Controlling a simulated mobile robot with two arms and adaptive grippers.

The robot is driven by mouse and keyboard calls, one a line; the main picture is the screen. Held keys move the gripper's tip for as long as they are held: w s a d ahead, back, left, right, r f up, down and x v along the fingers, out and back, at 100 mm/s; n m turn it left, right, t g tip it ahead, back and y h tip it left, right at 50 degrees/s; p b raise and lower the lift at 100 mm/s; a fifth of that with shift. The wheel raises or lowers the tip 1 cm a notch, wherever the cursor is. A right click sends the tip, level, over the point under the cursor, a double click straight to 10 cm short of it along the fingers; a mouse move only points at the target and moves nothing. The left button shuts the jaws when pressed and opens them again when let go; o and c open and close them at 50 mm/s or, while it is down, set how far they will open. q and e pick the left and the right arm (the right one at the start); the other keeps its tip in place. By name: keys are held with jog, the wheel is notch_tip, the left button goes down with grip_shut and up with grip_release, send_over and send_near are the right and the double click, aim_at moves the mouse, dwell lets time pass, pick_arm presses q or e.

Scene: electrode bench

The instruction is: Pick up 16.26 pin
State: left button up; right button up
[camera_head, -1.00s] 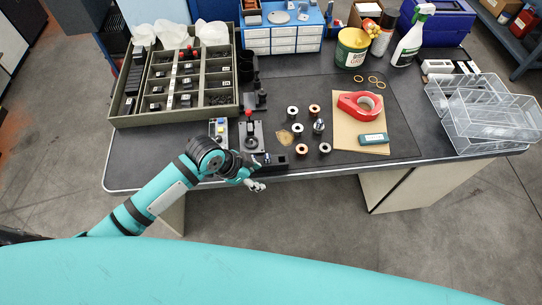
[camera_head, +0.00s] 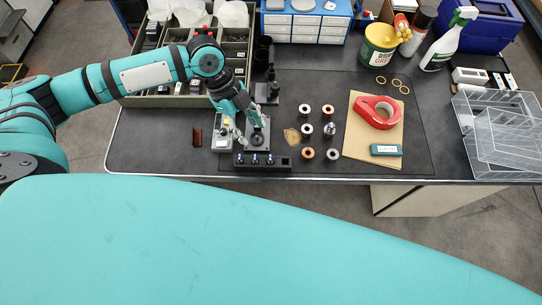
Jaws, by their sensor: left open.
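A black block (camera_head: 276,165) lies near the bench's front edge, with several small pins (camera_head: 255,160) standing in a row in it. No size marks are readable, so I cannot tell which is the 16.26 pin. My left gripper (camera_head: 249,128) is open, pointing down over the small black stand behind the block. Its fingers look empty and apart from the pins. The stand (camera_head: 258,158) is partly hidden by the gripper. My right gripper is not in view.
A grey device (camera_head: 222,142) and a small brown holder (camera_head: 197,137) stand left of the gripper. Several ringed parts (camera_head: 307,153) lie to the right, near a red tape dispenser (camera_head: 377,112). A compartment tray (camera_head: 160,100) is behind my arm. The bench's front left is clear.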

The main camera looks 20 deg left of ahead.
aim_at(269, 157)
pick_arm(q)
jog(key=p+x, duration=0.1)
jog(key=x, duration=0.7)
jog(key=shift+w+p, duration=0.2)
jog(key=shift+p, duration=0.15)
jog(key=shift+d+f, duration=0.2)
jog(key=p+x, duration=0.2)
jog(key=x, duration=0.1)
jog(key=shift+w+d+f, duration=0.15)
jog(key=shift+d+f, duration=0.15)
jog(key=shift+d, duration=0.05)
jog(key=shift+d+f, duration=0.15)
jog(key=shift+f, duration=0.35)
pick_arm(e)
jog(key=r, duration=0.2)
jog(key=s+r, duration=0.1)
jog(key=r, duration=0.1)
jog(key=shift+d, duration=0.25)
pick_arm(q)
grip_shut()
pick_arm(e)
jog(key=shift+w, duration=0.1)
